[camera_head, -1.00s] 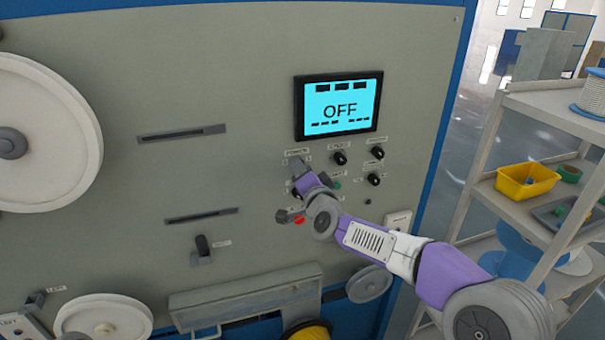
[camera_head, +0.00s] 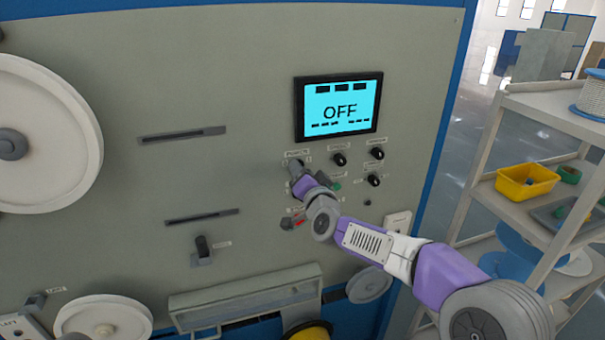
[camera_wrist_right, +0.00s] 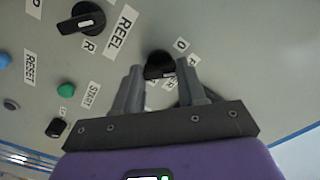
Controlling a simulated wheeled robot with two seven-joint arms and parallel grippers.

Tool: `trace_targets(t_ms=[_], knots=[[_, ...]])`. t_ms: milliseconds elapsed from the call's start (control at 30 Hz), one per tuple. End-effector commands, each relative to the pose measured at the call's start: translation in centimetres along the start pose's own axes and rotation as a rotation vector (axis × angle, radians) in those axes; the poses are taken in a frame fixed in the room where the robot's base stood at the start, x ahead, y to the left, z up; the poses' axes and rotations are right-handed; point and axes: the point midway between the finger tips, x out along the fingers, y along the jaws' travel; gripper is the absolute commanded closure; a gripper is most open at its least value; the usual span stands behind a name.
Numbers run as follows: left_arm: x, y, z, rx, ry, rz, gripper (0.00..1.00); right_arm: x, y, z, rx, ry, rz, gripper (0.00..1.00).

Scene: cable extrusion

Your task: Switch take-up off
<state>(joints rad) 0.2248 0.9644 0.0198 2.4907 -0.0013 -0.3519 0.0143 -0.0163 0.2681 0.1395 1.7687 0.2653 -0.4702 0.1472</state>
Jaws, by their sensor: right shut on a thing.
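My right gripper (camera_head: 298,172) is at the control panel below the left of the screen (camera_head: 338,106), which reads OFF. In the right wrist view its two fingers (camera_wrist_right: 160,92) stand on either side of a black rotary knob (camera_wrist_right: 159,63) and are shut on it. The knob's label is partly hidden by a finger, so I cannot read its name. In the head view the hand covers most of this knob. My left gripper is not in view.
A black selector labelled REEL (camera_wrist_right: 82,20) and a green START button (camera_wrist_right: 65,90) are close by. Other black knobs (camera_head: 340,158) sit right of the hand. A shelf rack (camera_head: 520,100) with a yellow bin (camera_head: 527,181) stands at the right.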

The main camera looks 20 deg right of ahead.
Motion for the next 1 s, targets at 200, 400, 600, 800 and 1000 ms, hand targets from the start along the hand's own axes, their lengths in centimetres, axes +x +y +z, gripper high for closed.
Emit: trace_targets(t_ms=[200,400,600,800,1000], knots=[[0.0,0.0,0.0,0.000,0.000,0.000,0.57,0.0,0.0,-0.1,-0.002,0.001,-0.001,0.35],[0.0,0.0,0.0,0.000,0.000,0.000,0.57,0.0,0.0,0.0,-0.001,0.001,0.000,0.34],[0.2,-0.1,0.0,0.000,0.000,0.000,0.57,-0.8,0.0,0.0,-0.001,0.001,-0.001,0.34],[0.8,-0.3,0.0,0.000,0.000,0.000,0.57,-3.8,0.0,-0.1,-0.001,0.002,-0.002,0.34],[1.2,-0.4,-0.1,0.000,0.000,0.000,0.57,-6.5,0.0,-0.1,-0.001,0.002,-0.001,0.34]])
